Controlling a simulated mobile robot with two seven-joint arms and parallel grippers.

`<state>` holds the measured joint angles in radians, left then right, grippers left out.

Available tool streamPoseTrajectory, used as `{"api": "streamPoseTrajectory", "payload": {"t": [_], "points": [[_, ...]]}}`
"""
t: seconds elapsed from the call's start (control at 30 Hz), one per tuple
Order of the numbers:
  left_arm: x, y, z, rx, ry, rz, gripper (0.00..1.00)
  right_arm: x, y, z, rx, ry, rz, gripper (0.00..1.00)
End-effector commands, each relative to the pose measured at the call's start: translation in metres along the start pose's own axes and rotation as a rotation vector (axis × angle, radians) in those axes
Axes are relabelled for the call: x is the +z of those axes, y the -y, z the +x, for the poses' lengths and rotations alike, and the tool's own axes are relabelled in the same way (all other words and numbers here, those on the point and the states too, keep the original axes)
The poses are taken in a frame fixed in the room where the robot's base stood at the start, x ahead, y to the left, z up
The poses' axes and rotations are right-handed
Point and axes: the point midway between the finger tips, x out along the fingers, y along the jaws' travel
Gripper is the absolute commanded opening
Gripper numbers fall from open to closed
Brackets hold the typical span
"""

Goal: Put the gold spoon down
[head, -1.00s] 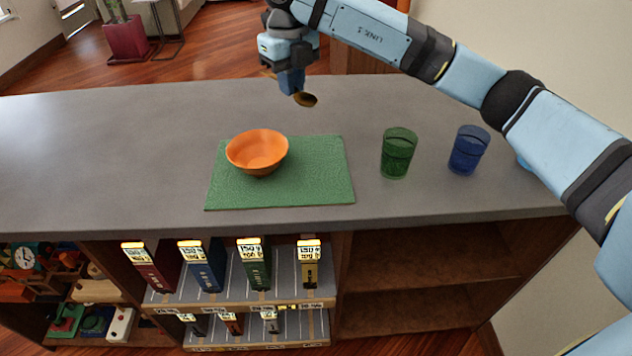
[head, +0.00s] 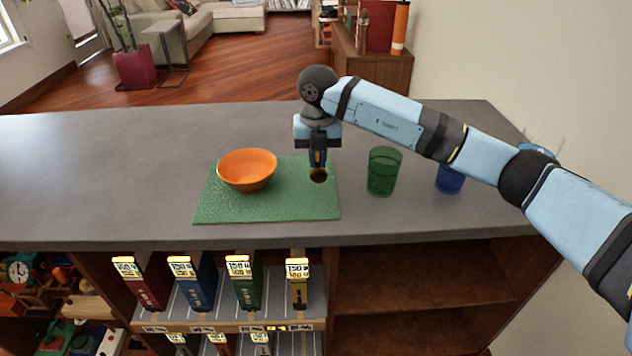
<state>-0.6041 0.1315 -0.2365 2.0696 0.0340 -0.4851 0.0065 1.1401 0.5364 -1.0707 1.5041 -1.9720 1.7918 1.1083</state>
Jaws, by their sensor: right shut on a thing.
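The gold spoon (head: 318,175) shows as a small dark gold bowl end at the tip of my right gripper (head: 317,160). My right gripper is shut on it and points down over the right part of the green mat (head: 285,205), to the right of the orange bowl (head: 247,170). The spoon's handle is mostly hidden by the fingers. I cannot tell whether the spoon touches the mat. My left gripper is not in view.
A green glass (head: 384,172) stands just right of the mat. A blue glass (head: 449,180) stands further right, partly behind my right arm. The grey countertop (head: 110,170) is clear on the left. Shelves with several books (head: 192,285) lie below its front edge.

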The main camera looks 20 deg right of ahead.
Motion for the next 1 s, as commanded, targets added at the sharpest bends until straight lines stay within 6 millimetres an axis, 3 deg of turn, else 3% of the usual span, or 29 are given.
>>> {"api": "streamPoseTrajectory", "payload": {"t": [0.1,0.33,0.57,0.97,1.0], "points": [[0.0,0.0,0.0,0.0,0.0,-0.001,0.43,-0.001,0.0,0.02,0.0,-0.001,-0.001,0.0],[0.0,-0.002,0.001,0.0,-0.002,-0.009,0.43,0.0,0.0,0.036,-0.001,0.0,-0.001,0.0],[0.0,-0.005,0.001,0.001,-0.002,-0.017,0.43,-0.001,0.0,0.069,-0.001,-0.001,-0.001,0.0],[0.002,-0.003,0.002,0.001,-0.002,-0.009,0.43,-0.001,0.0,0.075,0.0,0.001,-0.001,0.0],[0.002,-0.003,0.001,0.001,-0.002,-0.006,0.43,0.0,0.0,0.074,0.001,0.001,-0.001,0.18]]}}
